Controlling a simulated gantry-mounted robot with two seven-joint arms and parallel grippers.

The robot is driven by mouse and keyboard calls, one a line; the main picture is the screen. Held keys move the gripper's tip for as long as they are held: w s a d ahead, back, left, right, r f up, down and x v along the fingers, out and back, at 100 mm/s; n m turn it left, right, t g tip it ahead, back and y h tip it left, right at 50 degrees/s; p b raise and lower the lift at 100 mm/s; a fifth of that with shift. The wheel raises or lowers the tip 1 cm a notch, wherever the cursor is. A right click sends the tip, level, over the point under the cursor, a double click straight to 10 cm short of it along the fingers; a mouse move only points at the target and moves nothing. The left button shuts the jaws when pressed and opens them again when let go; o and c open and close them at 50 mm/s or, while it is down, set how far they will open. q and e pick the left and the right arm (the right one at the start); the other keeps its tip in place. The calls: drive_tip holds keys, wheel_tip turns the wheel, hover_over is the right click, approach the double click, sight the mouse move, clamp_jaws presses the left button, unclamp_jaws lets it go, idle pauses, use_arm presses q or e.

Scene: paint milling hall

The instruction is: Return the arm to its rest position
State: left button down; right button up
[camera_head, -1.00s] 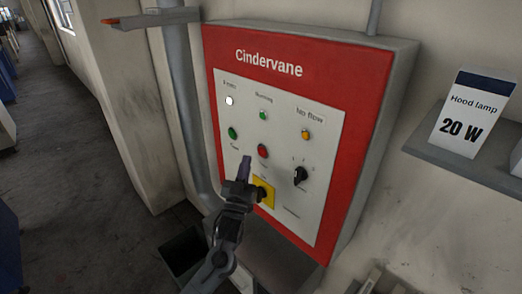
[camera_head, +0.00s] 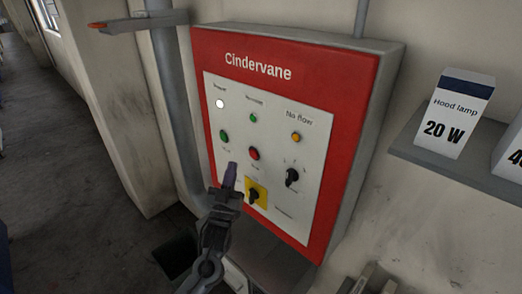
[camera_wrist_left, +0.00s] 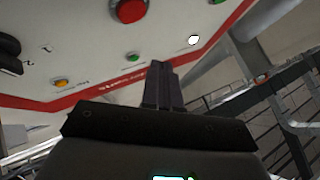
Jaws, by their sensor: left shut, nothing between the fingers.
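My left gripper (camera_head: 230,178) shows in the head view in front of the lower left of a red control panel (camera_head: 285,247) marked "Cindervane". Its fingers are shut with nothing between them. In the left wrist view the closed fingers (camera_wrist_left: 161,88) point up toward the panel's edge, apart from the red button (camera_wrist_left: 130,10). In the head view the panel carries a green button (camera_head: 224,135), a red button (camera_head: 254,154), a black selector (camera_head: 292,177) and a black switch on a yellow plate (camera_head: 262,195). A white lamp (camera_head: 219,104) is lit. My right gripper is not in view.
A grey shelf (camera_head: 440,160) on the right wall holds a "Hood lamp 20 W" box (camera_head: 455,112) and part of another box. A pipe (camera_head: 172,100) runs down left of the panel. A dark open bin (camera_head: 175,255) stands below. The floor at left is clear.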

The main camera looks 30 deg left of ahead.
use_arm(q)
drive_tip(key=s+d+f+m+g+h+p, duration=0.3)
drive_tip(key=s+d+f+g+h+p, duration=0.65)
drive_tip(key=s+f, duration=0.6)
drive_tip(key=s+d+f+m+g, duration=0.1)
drive_tip(key=s+d+g, duration=0.3)
drive_tip(key=s, duration=0.5)
drive_tip(key=s+d+f+m+g, duration=0.1)
drive_tip(key=s+d+g, duration=0.3)
drive_tip(key=s, duration=0.5)
drive_tip(key=shift+m+g+y, duration=0.35)
drive_tip(key=shift+m+g, duration=0.25)
drive_tip(key=shift+g, duration=0.65)
